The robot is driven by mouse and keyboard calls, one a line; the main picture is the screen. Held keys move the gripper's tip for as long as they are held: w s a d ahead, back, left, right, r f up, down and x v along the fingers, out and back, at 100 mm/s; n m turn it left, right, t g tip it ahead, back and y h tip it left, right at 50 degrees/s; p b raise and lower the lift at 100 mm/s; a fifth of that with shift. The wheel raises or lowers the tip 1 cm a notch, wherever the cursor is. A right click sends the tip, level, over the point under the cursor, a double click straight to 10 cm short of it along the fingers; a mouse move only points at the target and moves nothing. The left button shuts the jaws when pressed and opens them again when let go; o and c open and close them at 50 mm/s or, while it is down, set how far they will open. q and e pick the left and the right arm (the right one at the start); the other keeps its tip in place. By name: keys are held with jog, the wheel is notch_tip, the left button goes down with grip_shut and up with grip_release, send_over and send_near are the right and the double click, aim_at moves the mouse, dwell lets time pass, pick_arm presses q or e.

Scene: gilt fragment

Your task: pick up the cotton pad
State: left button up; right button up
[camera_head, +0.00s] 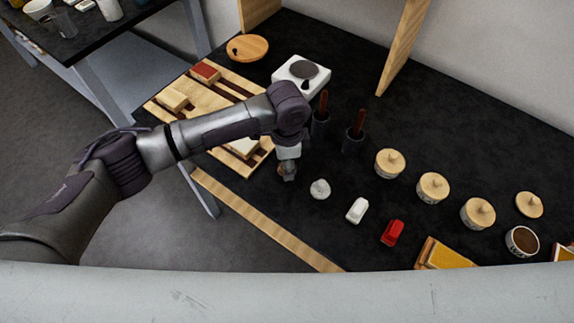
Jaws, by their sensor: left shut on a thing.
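My left arm reaches in from the left over the dark table. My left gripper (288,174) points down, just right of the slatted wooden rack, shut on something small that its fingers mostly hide. I cannot make out what it is. A small white rounded piece (320,188), which may be the cotton pad, sits on the table just right of the gripper and apart from it. My right gripper is not in view.
A slatted wooden rack (165,113) with blocks lies behind my left arm. A white device (301,76) and two dark holders stand behind the gripper. A white block (357,210), a red block (392,232) and several lidded pots (389,163) stand to the right.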

pick_arm(q)
jog(key=shift+r, duration=0.6)
notch_tip(320, 180, up, 3)
jog(key=shift+f+b, duration=0.1)
jog(key=shift+b, duration=0.45)
jog(key=s+d+r, duration=0.2)
jog(key=d, duration=0.1)
jog(key=s+d+r+b, duration=0.1)
jog(key=s+d+r, duration=0.1)
jog(key=d, duration=0.1)
jog(key=s+d+r+b, duration=0.1)
jog(key=d+r, duration=0.2)
jog(key=d, duration=0.1)
jog(key=shift+s, duration=0.4)
jog(key=shift+o, duration=1)
jog(key=c, duration=0.3)
